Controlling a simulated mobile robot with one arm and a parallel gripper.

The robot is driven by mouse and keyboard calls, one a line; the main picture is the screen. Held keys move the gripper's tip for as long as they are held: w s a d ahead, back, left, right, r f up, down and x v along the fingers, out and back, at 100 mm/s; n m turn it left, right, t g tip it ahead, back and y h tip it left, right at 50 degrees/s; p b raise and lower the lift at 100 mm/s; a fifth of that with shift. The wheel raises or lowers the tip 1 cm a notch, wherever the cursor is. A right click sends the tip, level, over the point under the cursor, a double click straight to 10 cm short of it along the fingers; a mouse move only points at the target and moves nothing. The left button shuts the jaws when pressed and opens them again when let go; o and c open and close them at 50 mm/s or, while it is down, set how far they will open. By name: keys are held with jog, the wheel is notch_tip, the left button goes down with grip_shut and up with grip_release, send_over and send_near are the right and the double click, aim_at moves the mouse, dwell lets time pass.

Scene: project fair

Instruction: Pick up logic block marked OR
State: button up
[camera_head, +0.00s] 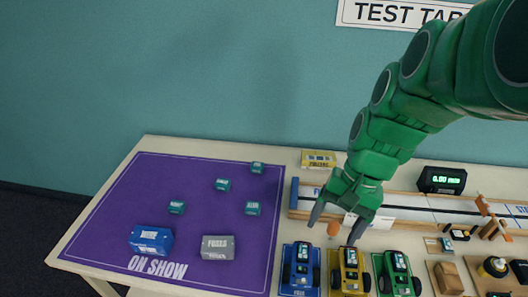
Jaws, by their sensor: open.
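Several small teal blocks with white markings lie apart on the purple mat (120,215): a back one (257,167), a middle one (222,184), a left one (176,207) and a right one (252,208). Their markings are too small to read, so I cannot tell which one says OR. My green gripper (333,233) is open, pointing down to the right of the mat, above the area by the toy cars. It appears empty. A small orange thing (333,229) shows between its fingers; I cannot tell how far below it lies.
A blue box (151,240) and a grey box (217,247) stand on the mat's front part. Blue (300,268), yellow (349,270) and green (397,272) cars line the front. A track with a green-lit display (441,180) runs behind. Much of the mat is bare.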

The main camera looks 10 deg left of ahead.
jog(key=w+a+f+m+y, duration=0.2)
jog(key=w+a+f, duration=0.15)
jog(key=w, duration=0.65)
jog(key=w+a+f+m+y, duration=0.25)
jog(key=w+a, duration=0.25)
jog(key=w, duration=0.5)
jog(key=w+a+f+m+y, duration=0.2)
jog(key=w+a+f+m, duration=0.15)
jog(key=w, duration=0.65)
jog(key=w+a+f+m+t+y, duration=0.1)
jog(key=w+a+f+m+y, duration=0.2)
jog(key=w+f, duration=0.7)
jog(key=m+t+y, duration=0.1)
jog(key=m+t, duration=0.1)
jog(key=m, duration=0.3)
send_near(259, 165)
jog(key=x, duration=0.3)
jog(key=shift+w+r, duration=0.1)
jog(key=shift+w, duration=0.05)
jog(key=shift+w+a+f, duration=0.1)
jog(key=shift+a+f, duration=0.1)
jog(key=shift+f, duration=0.05)
jog(key=shift+x, duration=3.7)
jog(key=shift+s+r, duration=0.1)
jog(key=shift+s, duration=0.1)
